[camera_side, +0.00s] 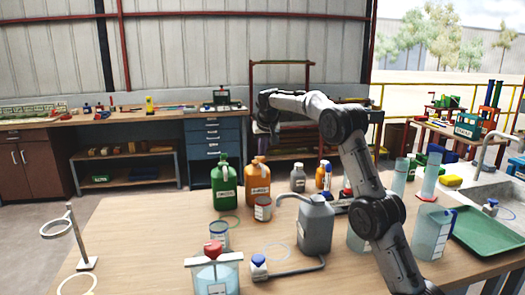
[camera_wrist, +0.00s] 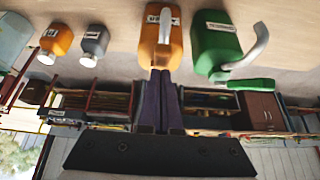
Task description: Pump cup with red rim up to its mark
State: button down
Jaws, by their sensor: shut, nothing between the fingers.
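A small cup with a red rim (camera_side: 263,209) and a white label stands upright on the table in the side view, in front of the orange jug. Its fill level and mark are too small to read. A grey canister (camera_side: 316,228) with a bent spout stands to its right. A hose runs from the canister's foot to a white piece with a blue top (camera_side: 258,267). My gripper (camera_wrist: 160,78) is shut and empty. It is raised above and behind the table items in the side view, apart from the cup. The cup is not visible in the wrist view.
An orange jug (camera_side: 258,182) and a green jug (camera_side: 225,186) stand behind the cup. A blue-rimmed cup (camera_side: 219,234) and a red-topped container (camera_side: 213,272) are nearer. A thin ring (camera_side: 277,244) marks the table left of the canister. The table's left side is mostly clear.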

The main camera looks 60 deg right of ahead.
jog(key=shift+f, duration=0.1)
dwell(0.3)
jog(key=shift+s+a+f+t+h, duration=0.3)
jog(key=shift+s+f+t+h, duration=0.15)
jog(key=shift+f+t+h, duration=0.25)
jog(key=shift+a+f+t+h, duration=0.25)
jog(key=shift+f+t+h, duration=0.05)
jog(key=shift+f, duration=0.1)
jog(key=shift+r, duration=0.15)
jog(key=shift+r, duration=1.05)
jog(key=r, duration=0.4)
jog(key=shift+s+a+r, duration=0.15)
jog(key=shift+s, duration=0.05)
jog(key=v, duration=0.8)
jog(key=shift+s+r, duration=0.2)
jog(key=shift+r, duration=0.05)
